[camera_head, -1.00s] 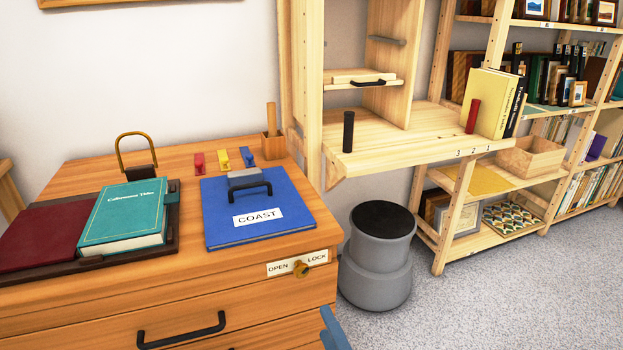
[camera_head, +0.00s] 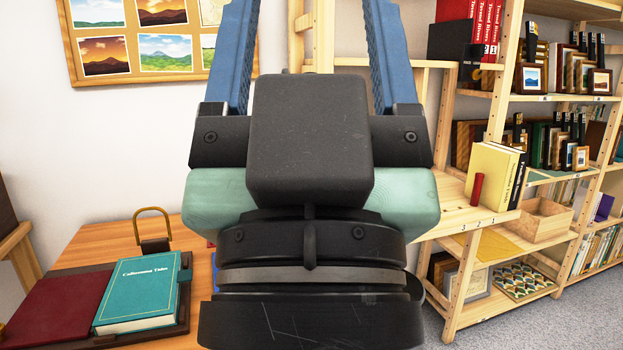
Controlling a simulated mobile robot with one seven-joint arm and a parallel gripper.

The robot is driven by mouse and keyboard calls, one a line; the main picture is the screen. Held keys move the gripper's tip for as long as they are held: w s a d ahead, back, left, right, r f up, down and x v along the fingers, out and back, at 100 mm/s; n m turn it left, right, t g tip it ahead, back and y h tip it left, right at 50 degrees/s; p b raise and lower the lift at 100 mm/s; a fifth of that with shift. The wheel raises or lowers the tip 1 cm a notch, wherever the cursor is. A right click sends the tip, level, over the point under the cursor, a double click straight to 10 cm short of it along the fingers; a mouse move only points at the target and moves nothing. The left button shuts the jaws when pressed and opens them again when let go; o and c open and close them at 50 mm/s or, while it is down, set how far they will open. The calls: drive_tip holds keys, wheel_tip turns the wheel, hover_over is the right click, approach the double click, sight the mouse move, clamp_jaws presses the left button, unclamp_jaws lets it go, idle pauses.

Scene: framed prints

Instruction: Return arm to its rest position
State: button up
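My gripper (camera_head: 305,50) fills the middle of the head view, close to the camera and pointing up. Its two blue fingers stand wide apart, with nothing visible between the parts that show; their tips are cut off by the top edge. The gripper's black body and green sides hide most of the blue COAST book, the pegs, the drawer front and the stool.
A wooden dresser top (camera_head: 100,245) at lower left holds a teal book (camera_head: 140,290), a dark red book (camera_head: 62,312) and a brass-looped block (camera_head: 153,232). Wooden shelves (camera_head: 480,190) with books and frames stand at right. A picture board (camera_head: 143,38) hangs at upper left.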

wheel_tip(320, 180, up, 30)
drive_tip(key=p, duration=2.7)
